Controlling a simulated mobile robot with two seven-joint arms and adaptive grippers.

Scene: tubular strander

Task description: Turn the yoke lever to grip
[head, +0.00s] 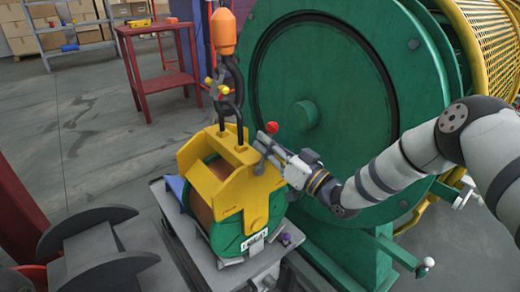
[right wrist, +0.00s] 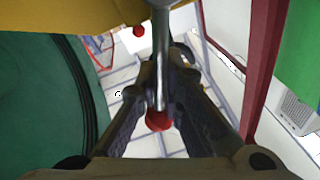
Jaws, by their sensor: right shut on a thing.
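The yellow yoke (head: 222,183) hangs from a hook and chain and sits over a bobbin (head: 200,208) with green flanges and a copper-coloured winding. My right gripper (head: 266,151) is at the yoke's right upper side. A red ball (head: 272,128) shows just above the fingers. In the right wrist view a grey metal lever (right wrist: 161,55) runs down between my fingers and ends in a red knob (right wrist: 158,121). The fingers are closed on this lever. The yoke's yellow edge (right wrist: 60,14) shows at the top left. My left gripper is not in view.
The orange hoist hook block (head: 223,32) and its chain hang above the yoke. The bobbin rests on a grey cart (head: 180,222). The large green machine disc (head: 310,70) stands close behind my right gripper. A red table (head: 160,82) stands at the back left.

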